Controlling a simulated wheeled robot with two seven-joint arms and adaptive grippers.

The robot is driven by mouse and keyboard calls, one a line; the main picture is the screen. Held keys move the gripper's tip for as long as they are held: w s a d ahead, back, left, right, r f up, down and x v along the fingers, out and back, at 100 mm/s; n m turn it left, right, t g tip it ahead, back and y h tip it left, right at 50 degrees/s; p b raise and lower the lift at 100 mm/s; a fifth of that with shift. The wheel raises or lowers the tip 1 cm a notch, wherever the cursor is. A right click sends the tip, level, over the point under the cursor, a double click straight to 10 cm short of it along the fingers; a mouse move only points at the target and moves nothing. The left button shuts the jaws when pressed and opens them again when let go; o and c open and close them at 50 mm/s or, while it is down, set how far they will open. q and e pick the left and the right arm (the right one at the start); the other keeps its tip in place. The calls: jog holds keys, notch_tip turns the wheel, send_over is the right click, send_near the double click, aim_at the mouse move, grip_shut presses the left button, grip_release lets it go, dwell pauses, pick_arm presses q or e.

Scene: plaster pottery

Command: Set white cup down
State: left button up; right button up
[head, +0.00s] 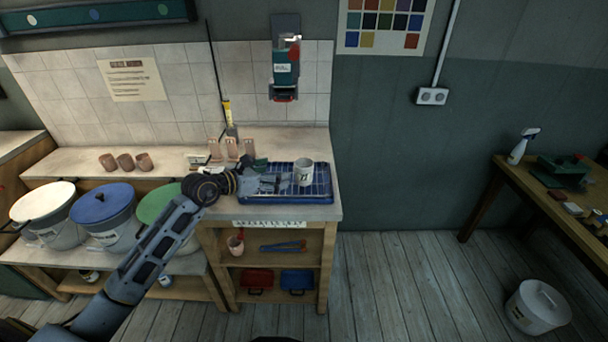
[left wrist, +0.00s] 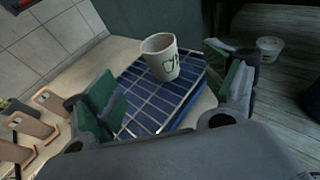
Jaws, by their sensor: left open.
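The white cup (head: 304,173) stands upright on the blue wire rack tray (head: 290,198) on the counter, toward the tray's right part. In the left wrist view the cup (left wrist: 161,57), with a dark mark on its side, stands on the blue gridded tray (left wrist: 150,108). My left gripper (head: 268,182) is over the left part of the tray, to the left of the cup. In the left wrist view its green-padded fingers (left wrist: 172,98) are spread wide with nothing between them, and the cup is ahead of them, apart. My right gripper is in neither view.
Three small brown pots (head: 126,162) are further left. Lidded buckets (head: 102,214) stand at the lower left. A wall dispenser (head: 285,68) hangs above the tray.

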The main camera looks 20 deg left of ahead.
pick_arm(q)
jog(key=shift+w, duration=0.1)
dwell(0.3)
send_near(310, 162)
jog(key=shift+w+d+f+p, duration=0.35)
jog(key=shift+w+d+f, duration=0.1)
jog(key=shift+w+f, duration=0.15)
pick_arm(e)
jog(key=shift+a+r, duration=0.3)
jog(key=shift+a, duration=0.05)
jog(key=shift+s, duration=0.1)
pick_arm(q)
jog(key=shift+r+x, duration=0.15)
jog(key=shift+x, duration=0.55)
jog(key=shift+r+x, duration=0.15)
jog(key=shift+x, duration=0.6)
jog(key=shift+p+x, duration=0.3)
jog(key=shift+x, duration=0.75)
jog(key=shift+w+f, duration=0.1)
jog(key=shift+w, duration=0.1)
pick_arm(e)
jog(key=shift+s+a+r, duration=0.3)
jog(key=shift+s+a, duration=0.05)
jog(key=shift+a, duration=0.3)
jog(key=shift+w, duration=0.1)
